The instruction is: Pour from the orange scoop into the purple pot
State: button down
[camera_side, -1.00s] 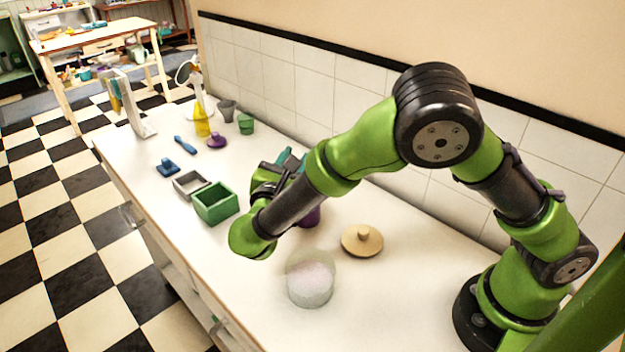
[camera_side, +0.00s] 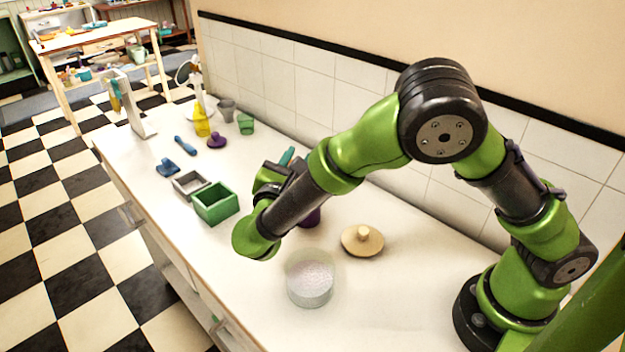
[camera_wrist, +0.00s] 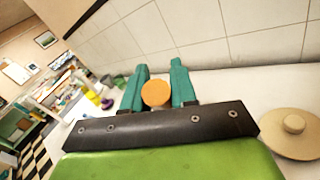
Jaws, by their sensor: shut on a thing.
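My gripper (camera_wrist: 157,88) has teal fingers and is shut on the orange scoop (camera_wrist: 155,93), whose round orange end shows between the fingers in the wrist view. The rest of the scoop is hidden there, and my wrist hides it in the side view. In the side view the teal fingers of my gripper (camera_side: 287,156) show just behind my wrist, above the counter. The purple pot (camera_side: 311,218) stands on the counter behind my forearm, with only a small part showing. I cannot see the scoop's contents or the pot's inside.
A clear bowl of pale grains (camera_side: 310,279) stands in front of a tan lid (camera_side: 362,240). A green box (camera_side: 215,204) and a grey box (camera_side: 190,184) stand left of my wrist. A yellow bottle (camera_side: 201,122) is farther back. The tiled wall (camera_side: 350,125) runs along the counter's back.

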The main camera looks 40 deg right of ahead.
jog(key=shift+s+d+f+m, duration=0.1)
jog(key=shift+s+d+m, duration=0.2)
jog(key=shift+s+m, duration=0.3)
jog(key=shift+s+d+m, duration=0.25)
jog(key=shift+s+m, duration=0.15)
jog(key=shift+m, duration=0.3)
dwell(2.7)
jog(key=shift+s+d+f+m, duration=0.25)
jog(key=shift+s+m, duration=0.2)
jog(key=shift+m, duration=0.25)
jog(key=shift+s+d+f+m, duration=0.1)
jog(key=shift+s+d+m, duration=0.25)
jog(key=shift+m, duration=0.35)
dwell(2.6)
